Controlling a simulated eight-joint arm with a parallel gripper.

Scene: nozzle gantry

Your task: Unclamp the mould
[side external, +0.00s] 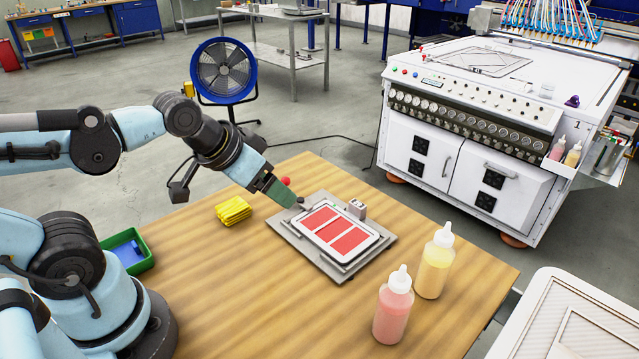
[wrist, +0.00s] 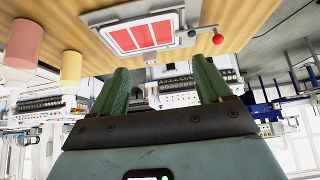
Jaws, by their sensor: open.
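The mould (side external: 358,238) is a white-framed block with several red panels on a grey metal base plate (side external: 300,247) on the wooden table. It also shows upside down at the top of the wrist view (wrist: 126,39). A clamp lever with a red ball knob (side external: 285,181) is at its edge by my gripper. In the wrist view the knob (wrist: 218,39) sticks out to the right of the mould on a thin rod. My gripper (side external: 293,203) has green fingers, open and empty, beside the lever. It hides part of the lever in the side view. I cannot tell whether they touch.
A small metal block (side external: 357,208) stands at the plate's far edge. A yellow bottle (side external: 434,265) and a pink bottle (side external: 393,308) stand at the right front. A yellow stack (side external: 233,210) and a green tray (side external: 128,251) are at left. The table's middle front is clear.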

